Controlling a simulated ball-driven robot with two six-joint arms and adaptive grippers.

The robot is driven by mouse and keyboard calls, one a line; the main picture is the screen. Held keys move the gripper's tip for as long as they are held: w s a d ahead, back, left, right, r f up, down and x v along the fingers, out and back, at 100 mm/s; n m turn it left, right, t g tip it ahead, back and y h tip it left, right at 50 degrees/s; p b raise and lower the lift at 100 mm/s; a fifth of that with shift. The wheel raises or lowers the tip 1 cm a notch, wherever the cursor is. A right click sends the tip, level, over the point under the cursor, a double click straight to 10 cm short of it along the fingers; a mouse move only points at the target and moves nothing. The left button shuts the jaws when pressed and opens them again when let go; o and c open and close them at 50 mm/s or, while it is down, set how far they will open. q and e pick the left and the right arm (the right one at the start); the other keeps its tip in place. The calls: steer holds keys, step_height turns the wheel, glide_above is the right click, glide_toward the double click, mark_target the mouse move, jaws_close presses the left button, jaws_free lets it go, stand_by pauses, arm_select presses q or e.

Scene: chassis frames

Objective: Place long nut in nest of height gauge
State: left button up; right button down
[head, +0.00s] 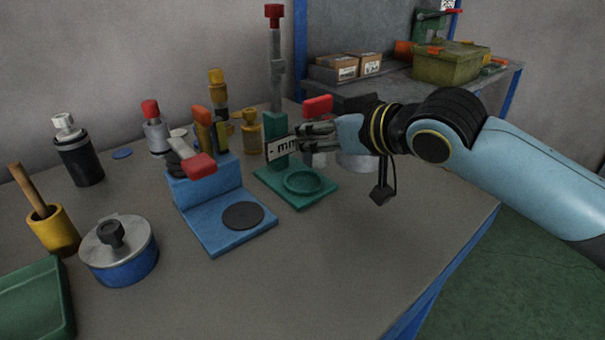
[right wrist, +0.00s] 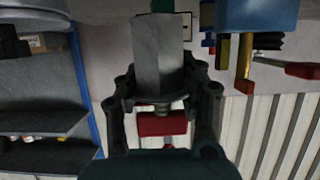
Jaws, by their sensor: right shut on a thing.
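My right gripper (head: 318,131) is shut on a grey, flat-sided long piece, taken as the long nut (right wrist: 158,55), which points away from the palm in the right wrist view. In the head view its grey lower part (head: 318,158) shows below the fingers. A red block (head: 317,105) shows just above them; I cannot tell whether it is joined to the nut. The height gauge (head: 276,130) is a teal stand with a plate marked "mm". Its round nest (head: 305,183) in the base looks empty. The gripper is above and behind the nest. My left gripper is not in view.
A blue fixture (head: 211,205) with a dark disc and red handle stands left of the gauge. Behind are yellow and red-topped tools (head: 250,131) and a tall red-topped post (head: 275,60). The front right tabletop is clear. A green tray (head: 40,300) lies at front left.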

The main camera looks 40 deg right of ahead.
steer(key=w, duration=0.1)
steer(key=w+a+f, duration=0.1)
steer(key=shift+w+f, duration=0.25)
steer(key=shift+w, duration=0.05)
step_height(320, 180, down, 3)
steer(key=shift+f+b, duration=0.2)
steer(key=shift+b, duration=0.35)
steer(key=shift+f, duration=0.2)
steer(key=shift+f, duration=0.2)
steer(key=c, duration=0.8)
jaws_free()
